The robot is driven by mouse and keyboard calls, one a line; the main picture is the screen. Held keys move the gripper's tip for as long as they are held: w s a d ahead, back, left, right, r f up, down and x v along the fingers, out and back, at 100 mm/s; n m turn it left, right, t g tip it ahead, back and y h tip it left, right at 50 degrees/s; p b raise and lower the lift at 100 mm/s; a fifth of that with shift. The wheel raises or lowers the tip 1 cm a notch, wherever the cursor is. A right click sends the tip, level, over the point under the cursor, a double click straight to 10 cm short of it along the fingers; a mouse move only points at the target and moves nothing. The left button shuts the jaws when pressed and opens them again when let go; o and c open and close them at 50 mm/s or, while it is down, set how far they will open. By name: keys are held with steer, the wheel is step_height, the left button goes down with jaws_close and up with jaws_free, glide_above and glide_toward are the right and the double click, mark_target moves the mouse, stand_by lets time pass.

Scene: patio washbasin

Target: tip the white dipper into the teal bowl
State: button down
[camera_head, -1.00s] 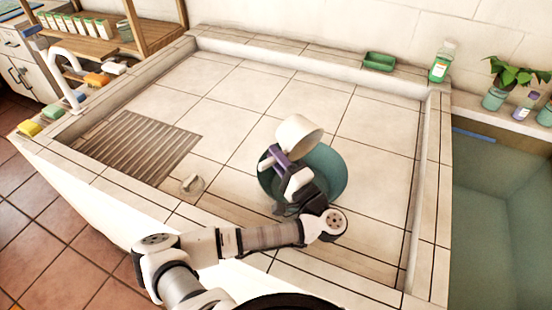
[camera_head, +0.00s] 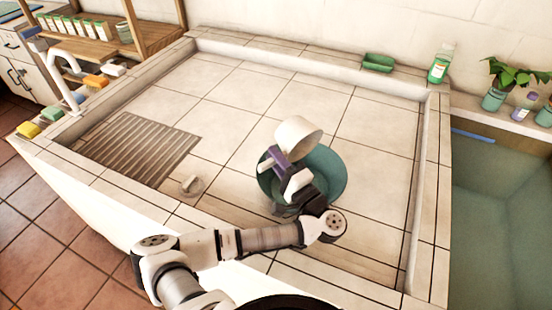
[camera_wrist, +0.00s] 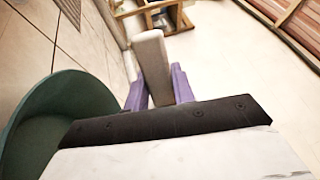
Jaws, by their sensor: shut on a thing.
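The white dipper (camera_head: 298,138) is held above the far side of the teal bowl (camera_head: 333,182). Its cup is tilted, and its inside cannot be seen. My gripper (camera_head: 272,160), with purple fingers, is shut on the dipper's handle. In the wrist view the pale handle (camera_wrist: 152,62) stands between the two purple fingers, and the cup is not seen. The bowl shows at the left of that view (camera_wrist: 42,118). It stands on the tiled basin floor, partly hidden by my arm and the dipper.
A slatted drain grate (camera_head: 140,148) and a small round fitting (camera_head: 190,186) lie left of the bowl. A green tray (camera_head: 378,63) and a green-labelled bottle (camera_head: 438,68) stand on the back ledge. The tiled floor behind the bowl is clear.

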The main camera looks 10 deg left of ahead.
steer(key=r+g+h+p, duration=0.1)
steer(key=r+p, duration=0.1)
steer(key=p, duration=0.1)
steer(key=shift+g+h+p, duration=0.3)
steer(key=shift+p, duration=0.1)
steer(key=shift+f+g+h, duration=0.1)
steer(key=shift+g+h, duration=0.3)
steer(key=shift+g, duration=0.1)
steer(key=shift+r+g+h, duration=0.5)
steer(key=shift+g+h, duration=0.5)
steer(key=shift+r, duration=0.1)
